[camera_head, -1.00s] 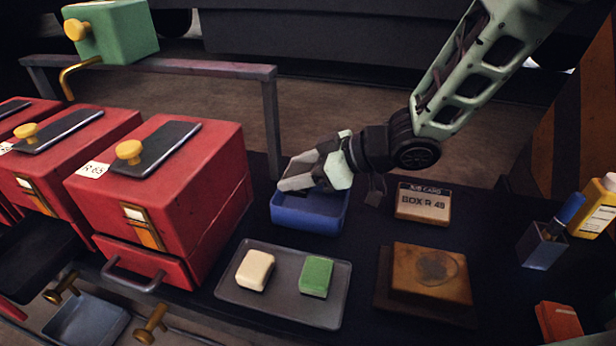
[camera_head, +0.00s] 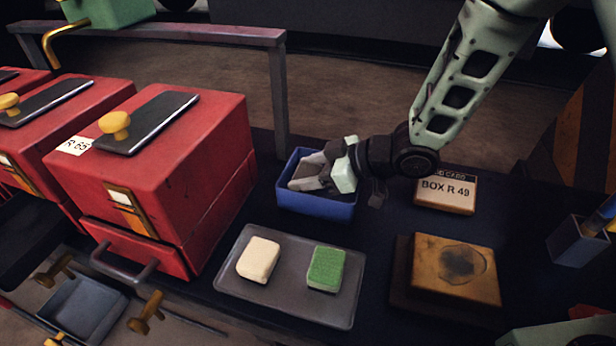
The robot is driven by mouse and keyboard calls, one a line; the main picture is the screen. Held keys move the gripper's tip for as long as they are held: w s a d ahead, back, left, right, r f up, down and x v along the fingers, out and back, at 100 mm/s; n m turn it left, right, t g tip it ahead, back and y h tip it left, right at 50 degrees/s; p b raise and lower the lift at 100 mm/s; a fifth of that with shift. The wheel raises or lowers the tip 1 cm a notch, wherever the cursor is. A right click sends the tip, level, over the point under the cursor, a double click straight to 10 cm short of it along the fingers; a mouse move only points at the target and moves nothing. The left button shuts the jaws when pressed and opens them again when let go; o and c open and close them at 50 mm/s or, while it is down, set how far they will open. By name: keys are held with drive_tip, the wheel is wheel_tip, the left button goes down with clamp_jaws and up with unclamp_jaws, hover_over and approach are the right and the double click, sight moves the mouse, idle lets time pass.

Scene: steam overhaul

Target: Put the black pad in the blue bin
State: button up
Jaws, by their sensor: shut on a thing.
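The blue bin (camera_head: 318,208) stands on the dark bench top, right of the big red box. My gripper (camera_head: 308,178) reaches into the bin's mouth from the right, with its fingertips inside the rim. It is shut on a dark piece, apparently the black pad (camera_head: 309,170), which shows only in part between the fingers. I cannot tell whether the pad touches the bin's floor.
A grey tray (camera_head: 290,285) with a cream pad (camera_head: 258,259) and a green pad (camera_head: 326,268) lies in front of the bin. A job card reading BOX R 49 (camera_head: 446,192) and a stained brown block (camera_head: 455,268) are on the right. Red boxes (camera_head: 160,170) with knobs crowd the left.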

drive_tip(key=shift+f, duration=0.3)
drive_tip(key=shift+f, duration=0.1)
drive_tip(key=shift+f, duration=0.15)
drive_tip(key=o, duration=1.1)
drive_tip(key=shift+c, duration=0.2)
